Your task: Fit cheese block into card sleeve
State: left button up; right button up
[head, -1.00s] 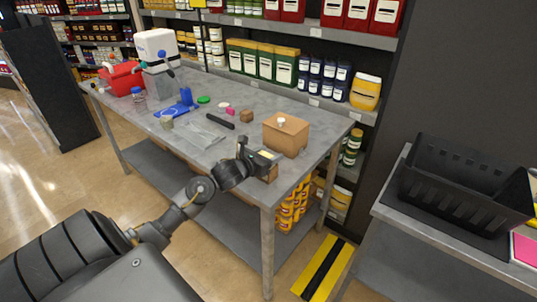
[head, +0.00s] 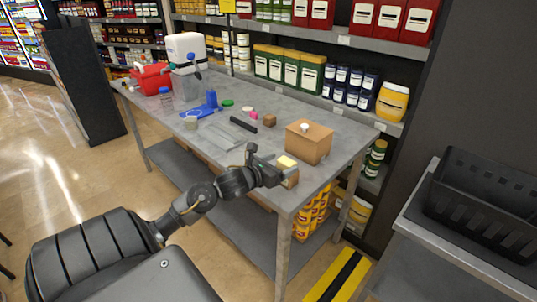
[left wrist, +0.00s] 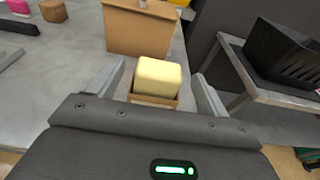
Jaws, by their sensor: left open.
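The cheese block (head: 286,162) is pale yellow, near the table's front right corner. In the left wrist view the cheese block (left wrist: 157,77) stands out of the top of the brown card sleeve (left wrist: 155,100), its lower part hidden by the sleeve's near wall. The sleeve (head: 291,180) also shows in the head view, partly behind my gripper. My left gripper (head: 279,172) is open beside them. In the left wrist view its fingers (left wrist: 162,92) stand either side of the block and sleeve, with a gap at each side. How deep the block sits is hidden. My right gripper is out of view.
A cardboard box (head: 309,142) with a white knob stands just behind the sleeve. A black bar (head: 243,124), a brown block (head: 269,121) and a blue stand (head: 205,107) lie farther left on the table (head: 228,167). A black basket (head: 480,205) sits on the right counter.

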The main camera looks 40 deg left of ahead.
pick_arm(q)
jog(key=s+r, duration=0.1)
jog(key=s, duration=0.5)
jog(key=shift+s+r+b, duration=0.2)
jog(key=shift+s+b, duration=0.05)
jog(key=shift+b, duration=0.2)
jog(key=shift+d, duration=0.1)
